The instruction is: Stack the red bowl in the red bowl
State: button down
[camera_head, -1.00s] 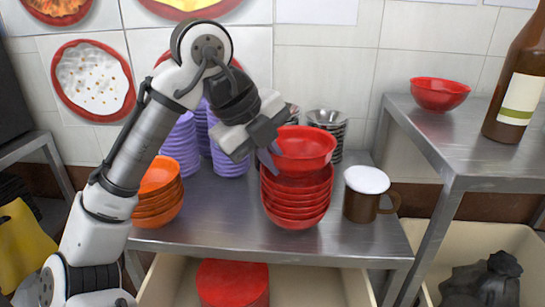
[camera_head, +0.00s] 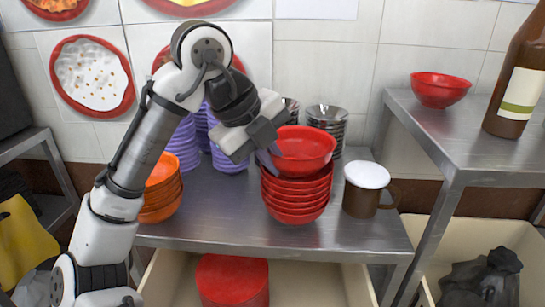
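A stack of several red bowls (camera_head: 296,203) stands on the metal table. A red bowl (camera_head: 303,150) sits at the top of this stack, slightly raised and offset to the right. My gripper (camera_head: 269,160) is at the left rim of this top bowl, with a finger against its side. The far finger is hidden, so I cannot tell if the gripper is closed on the rim. Another red bowl (camera_head: 440,90) stands alone on the higher metal shelf at the right.
A brown mug (camera_head: 360,199) with a white top stands right of the stack. Orange bowls (camera_head: 160,195) stand at the left, purple bowls (camera_head: 183,145) and metal bowls (camera_head: 328,122) behind. A brown bottle (camera_head: 516,85) is on the right shelf (camera_head: 440,125). The table front (camera_head: 230,222) is clear.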

jog(key=shift+f, duration=0.2)
jog(key=c, duration=1.6)
grip_release()
jog(key=shift+o, duration=0.2)
jog(key=b+v, duration=0.1)
jog(key=v, duration=1.3)
jog(key=shift+f, duration=0.1)
